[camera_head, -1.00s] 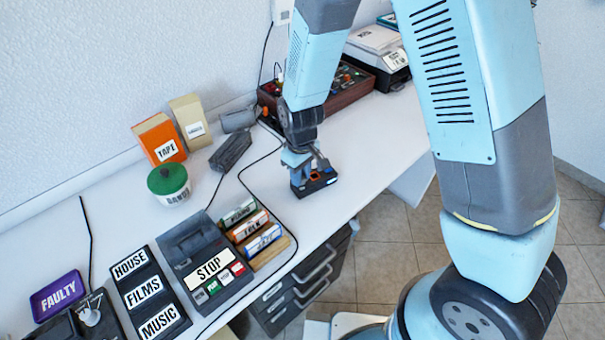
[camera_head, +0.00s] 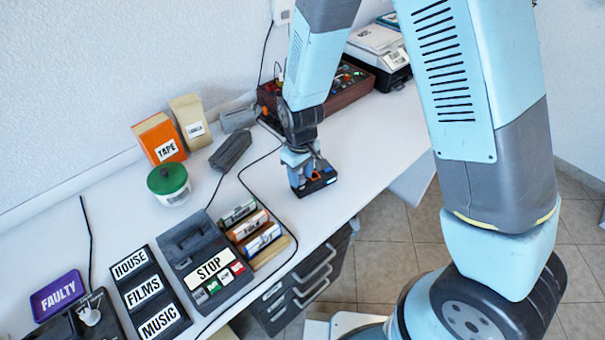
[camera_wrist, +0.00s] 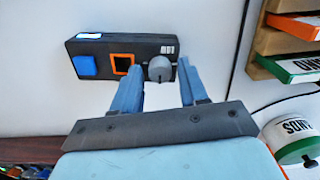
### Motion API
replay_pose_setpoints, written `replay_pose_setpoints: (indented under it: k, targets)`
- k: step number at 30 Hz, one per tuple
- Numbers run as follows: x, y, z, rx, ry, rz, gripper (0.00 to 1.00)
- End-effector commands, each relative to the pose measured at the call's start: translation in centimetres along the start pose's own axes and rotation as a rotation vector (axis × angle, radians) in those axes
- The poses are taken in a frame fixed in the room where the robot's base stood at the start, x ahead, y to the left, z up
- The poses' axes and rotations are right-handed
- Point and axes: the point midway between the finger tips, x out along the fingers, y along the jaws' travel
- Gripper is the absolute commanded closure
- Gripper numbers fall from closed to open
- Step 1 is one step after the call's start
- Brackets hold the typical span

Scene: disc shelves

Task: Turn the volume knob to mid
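The volume knob (camera_wrist: 159,69) is a round grey dial on the right part of a dark box (camera_wrist: 147,48) in the wrist view. The box also carries a blue square and an orange-framed square. In the head view the box (camera_head: 326,181) lies on the desk near its front edge. My gripper (camera_wrist: 161,65) is open, with one finger on each side of the knob and a visible gap to each. Whether the fingertips reach down beside the knob is hard to tell. In the head view my gripper (camera_head: 308,172) is over the box and hides much of it.
Left of the box are labelled cases (camera_head: 250,230), a player with a STOP label (camera_head: 190,240) and a black cable. A wooden box of parts (camera_head: 345,88) and a grey machine (camera_head: 378,48) stand behind. The desk right of the box is clear.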

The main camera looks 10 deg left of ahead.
Motion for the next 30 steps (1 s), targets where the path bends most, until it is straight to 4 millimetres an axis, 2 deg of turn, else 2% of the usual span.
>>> replay_pose_setpoints:
  k: [3,14,20,30]
  targets:
    - [0.0,0.0,0.0,0.000,0.000,0.000,0.47]
    - [-0.7,0.0,-0.1,0.000,0.002,0.000,0.47]
    - [-3.4,0.0,-0.1,-0.001,0.005,0.000,0.47]
    - [-9.2,0.0,-0.1,0.000,0.005,0.000,0.47]
